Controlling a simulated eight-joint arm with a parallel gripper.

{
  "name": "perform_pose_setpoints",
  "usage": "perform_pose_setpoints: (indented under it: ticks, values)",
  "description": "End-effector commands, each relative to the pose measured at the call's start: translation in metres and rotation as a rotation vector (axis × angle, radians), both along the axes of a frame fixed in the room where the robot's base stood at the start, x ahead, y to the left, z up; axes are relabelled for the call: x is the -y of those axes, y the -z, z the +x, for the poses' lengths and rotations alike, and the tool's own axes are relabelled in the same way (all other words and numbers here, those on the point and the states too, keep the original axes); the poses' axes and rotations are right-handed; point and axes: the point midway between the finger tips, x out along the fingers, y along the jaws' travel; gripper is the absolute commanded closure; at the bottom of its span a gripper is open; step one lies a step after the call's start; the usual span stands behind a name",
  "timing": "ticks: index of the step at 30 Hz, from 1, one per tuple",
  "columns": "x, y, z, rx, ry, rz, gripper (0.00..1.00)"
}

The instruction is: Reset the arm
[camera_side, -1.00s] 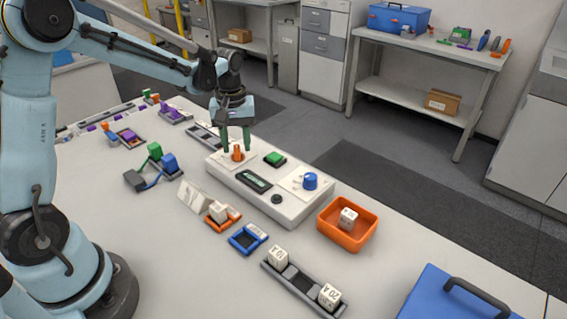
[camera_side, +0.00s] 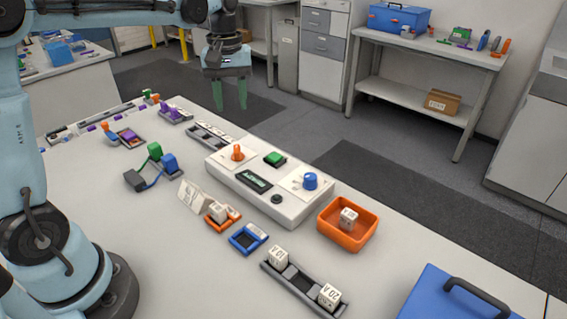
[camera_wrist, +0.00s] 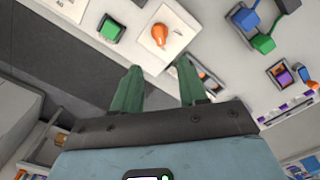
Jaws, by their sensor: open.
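My gripper (camera_side: 230,97) hangs in the air above the far side of the table, higher than the white cycler box (camera_side: 262,203) and clear of it. Its two green fingers are apart with nothing between them; they also show in the wrist view (camera_wrist: 158,80). The cycler box carries an orange knob (camera_side: 237,152), a green button (camera_side: 274,159), a blue knob (camera_side: 310,181) and a small display. In the wrist view the orange knob (camera_wrist: 159,34) and green button (camera_wrist: 111,29) lie beyond the fingertips, apart from them.
An orange bin (camera_side: 347,236) holding a white cube stands right of the box. A grey rail (camera_side: 303,287) with two cubes, a blue frame (camera_side: 248,239) and an orange frame with a cube lie in front. A blue lidded case (camera_side: 440,295) sits at front right. Green and blue connectors lie left.

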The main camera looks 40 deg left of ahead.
Motion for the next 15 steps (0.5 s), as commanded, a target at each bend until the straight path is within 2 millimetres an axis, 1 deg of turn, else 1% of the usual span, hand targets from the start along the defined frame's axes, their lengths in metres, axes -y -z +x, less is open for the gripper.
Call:
perform_pose_setpoints:
  ticks: [8, 11, 15]
  values:
    - [0.003, -0.001, -0.003, 0.013, 0.018, 0.003, 0.57]
    - [0.011, -0.004, -0.012, 0.051, 0.073, 0.011, 0.57]
    - [0.027, -0.009, -0.031, 0.144, 0.205, 0.038, 0.57]
